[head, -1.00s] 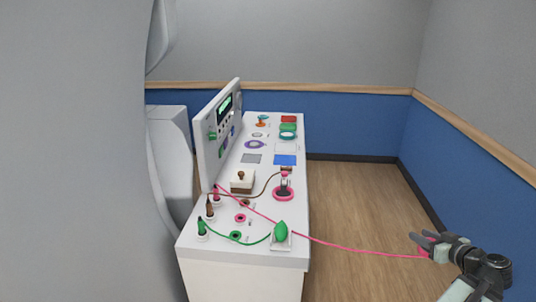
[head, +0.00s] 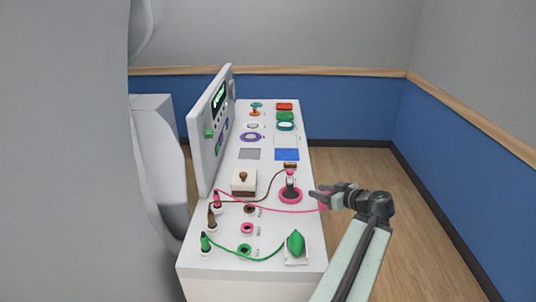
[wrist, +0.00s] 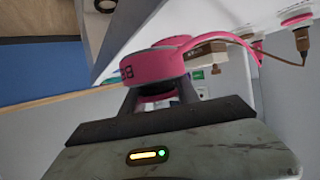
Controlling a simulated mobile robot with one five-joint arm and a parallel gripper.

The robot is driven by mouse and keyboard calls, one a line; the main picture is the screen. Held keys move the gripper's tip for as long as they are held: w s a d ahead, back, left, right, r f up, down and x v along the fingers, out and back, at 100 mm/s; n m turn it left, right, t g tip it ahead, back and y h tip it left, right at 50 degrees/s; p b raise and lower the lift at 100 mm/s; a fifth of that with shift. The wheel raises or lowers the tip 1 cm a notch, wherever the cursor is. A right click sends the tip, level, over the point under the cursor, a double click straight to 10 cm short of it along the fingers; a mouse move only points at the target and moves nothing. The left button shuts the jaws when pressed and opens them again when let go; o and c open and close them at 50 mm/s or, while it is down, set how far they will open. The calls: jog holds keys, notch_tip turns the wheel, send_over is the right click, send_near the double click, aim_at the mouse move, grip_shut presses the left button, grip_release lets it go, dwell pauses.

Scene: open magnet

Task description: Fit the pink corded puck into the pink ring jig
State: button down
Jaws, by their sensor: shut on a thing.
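A pink puck (wrist: 152,66) with dark markings fills the middle of the wrist view, and a thick pink cord arches from its right side. My gripper (head: 320,195) is shut on the puck and holds it in the air beside the console's right edge. In the head view the puck is mostly hidden by the fingers, with a bit of pink below them. The pink cord (head: 268,210) runs left across the console to a pink plug (head: 216,200). A larger pink ring (head: 291,202), likely the jig, lies just left of my gripper, with a dark upright piece inside it.
A small pink ring (head: 247,228), a green ring (head: 244,250) and a brown ring (head: 249,209) lie to the left. A green corded piece (head: 296,243) sits on a white tray nearer me. A white box (head: 243,180) with a brown knob and an upright panel (head: 210,130) stand at left.

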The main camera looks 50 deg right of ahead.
jog(key=shift+s+d, duration=0.1)
jog(key=shift+s, duration=0.4)
jog(key=w+r+p, duration=0.4)
jog(key=w, duration=0.4)
jog(key=w+r+p, duration=0.4)
jog(key=w, duration=0.4)
jog(key=h+b, duration=0.1)
jog(key=b, duration=0.9)
send_over(285, 189)
jog(key=shift+m, duration=0.4)
notch_tip(285, 189, down, 9)
jog(key=shift+w+f, duration=0.1)
jog(key=shift+f, duration=0.05)
jog(key=shift+p, duration=0.3)
jog(key=shift+f+b, duration=1.4)
jog(key=shift+b, duration=0.05)
